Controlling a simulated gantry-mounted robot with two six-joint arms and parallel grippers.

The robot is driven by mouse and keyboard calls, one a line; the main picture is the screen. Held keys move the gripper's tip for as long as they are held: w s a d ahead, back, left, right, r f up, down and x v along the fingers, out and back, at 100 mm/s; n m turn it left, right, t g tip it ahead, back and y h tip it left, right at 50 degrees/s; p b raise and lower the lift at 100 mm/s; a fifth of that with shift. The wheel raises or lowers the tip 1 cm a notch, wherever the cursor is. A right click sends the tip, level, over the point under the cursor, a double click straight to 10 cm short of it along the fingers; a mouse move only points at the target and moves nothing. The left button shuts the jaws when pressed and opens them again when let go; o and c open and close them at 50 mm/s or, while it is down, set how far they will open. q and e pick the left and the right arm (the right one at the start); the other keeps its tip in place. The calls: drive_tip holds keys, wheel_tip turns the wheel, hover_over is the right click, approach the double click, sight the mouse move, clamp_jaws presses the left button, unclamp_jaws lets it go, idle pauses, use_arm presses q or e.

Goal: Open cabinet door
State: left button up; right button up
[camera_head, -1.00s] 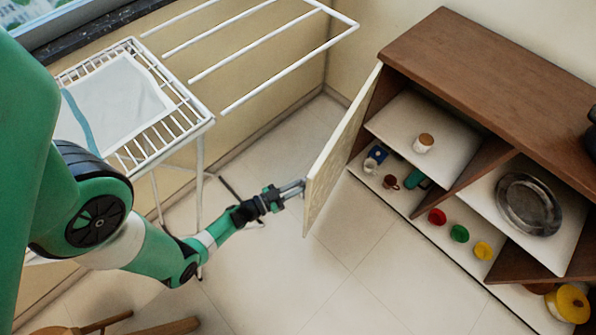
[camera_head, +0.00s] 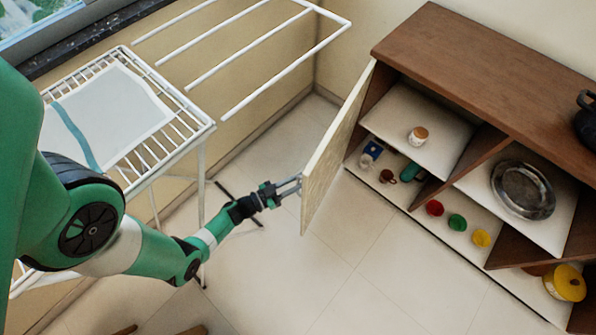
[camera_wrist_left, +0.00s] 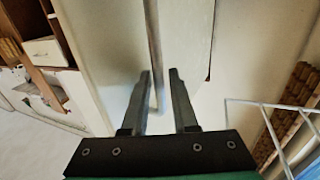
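The wooden cabinet (camera_head: 490,62) stands at the right with its interior exposed. Its pale door (camera_head: 336,150) is swung wide open on the left side of the cabinet. My left gripper (camera_head: 299,184) is at the outer face of the door, near its free lower end. In the left wrist view, the gripper (camera_wrist_left: 158,75) has its two fingers apart. A thin vertical bar, likely the door handle (camera_wrist_left: 154,45), lies ahead and between the fingers, and I see no finger pressed on it. My right gripper is not in view.
A white drying rack (camera_head: 195,120) with a cloth stands to the left of my arm, its bars reaching towards the door. The floor in front of the cabinet is clear.

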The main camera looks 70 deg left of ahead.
use_arm(q)
drive_tip(key=shift+s, duration=0.1)
drive_tip(key=s+d+p, duration=0.2)
drive_tip(key=s, duration=0.9)
drive_tip(key=shift+s+p, duration=0.15)
drive_tip(key=shift+p, duration=0.15)
drive_tip(key=c, duration=0.4)
clamp_jaws()
